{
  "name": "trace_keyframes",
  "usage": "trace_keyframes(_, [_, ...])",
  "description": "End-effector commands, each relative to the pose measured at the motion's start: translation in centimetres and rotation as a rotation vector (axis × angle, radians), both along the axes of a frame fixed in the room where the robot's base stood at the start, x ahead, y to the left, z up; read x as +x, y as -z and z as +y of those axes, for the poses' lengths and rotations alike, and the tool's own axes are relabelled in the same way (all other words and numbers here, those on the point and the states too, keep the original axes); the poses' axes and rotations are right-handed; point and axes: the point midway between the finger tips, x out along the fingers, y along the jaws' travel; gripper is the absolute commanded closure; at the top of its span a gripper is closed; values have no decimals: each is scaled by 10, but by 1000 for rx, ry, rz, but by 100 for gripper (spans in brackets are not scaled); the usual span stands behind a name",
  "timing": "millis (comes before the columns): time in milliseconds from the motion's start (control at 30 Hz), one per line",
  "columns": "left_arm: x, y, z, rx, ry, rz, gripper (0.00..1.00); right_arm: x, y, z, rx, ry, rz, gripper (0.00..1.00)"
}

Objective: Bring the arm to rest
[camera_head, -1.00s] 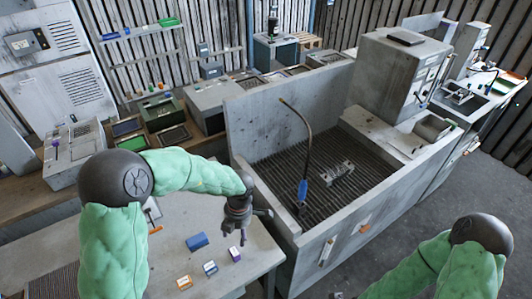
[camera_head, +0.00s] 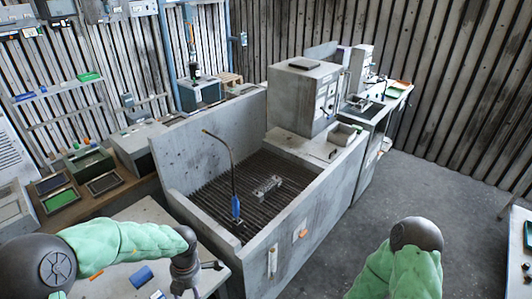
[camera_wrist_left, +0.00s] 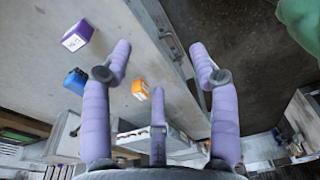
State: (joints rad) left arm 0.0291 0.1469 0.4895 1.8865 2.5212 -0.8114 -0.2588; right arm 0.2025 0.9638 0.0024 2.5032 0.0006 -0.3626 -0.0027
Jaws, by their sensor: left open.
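My left arm, in a green sleeve, comes in at the lower left of the head view. Its gripper (camera_head: 192,278) hangs over the right part of the grey table (camera_head: 110,285), near the grated basin. In the left wrist view the purple-padded fingers of this gripper (camera_wrist_left: 162,52) are spread wide with nothing between them. My right arm shows only as a bent, green-sleeved elbow (camera_head: 415,236) at the lower right; its gripper is out of view.
A blue block (camera_head: 142,276) lies on the table; the wrist view also shows a purple box (camera_wrist_left: 77,36) and an orange box (camera_wrist_left: 140,90). The walled basin (camera_head: 300,235) holds a metal part (camera_head: 267,187) and a blue-tipped hose (camera_head: 236,207). Open floor (camera_head: 440,185) lies right.

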Motion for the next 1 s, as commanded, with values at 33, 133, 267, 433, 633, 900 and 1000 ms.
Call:
trace_keyframes(33, [0, 1, 1, 3, 5, 0, 40, -1, 0, 0, 0, 1, 1, 60])
trace_keyframes(133, [0, 6, 6, 26, 40, -1, 40, 0, 0, 0, 0, 0, 0, 60])
trace_keyframes(267, [0, 13, 13, 55, 88, -3, 40, 0, 0, 0, 0, 0, 0, 60])
trace_keyframes(433, [2, 24, 22, 100, 176, -10, 40, 0, 0, 0, 0, 0, 0, 60])
trace_keyframes(633, [6, 41, 35, 161, 326, -22, 40, 0, 0, 0, 0, 0, 0, 60])
trace_keyframes(900, [14, 82, 42, 238, 704, -53, 40, 0, 0, 0, 0, 0, 0, 60])
trace_keyframes(1000, [16, 100, 36, 241, 876, -71, 40, 0, 0, 0, 0, 0, 0, 60])
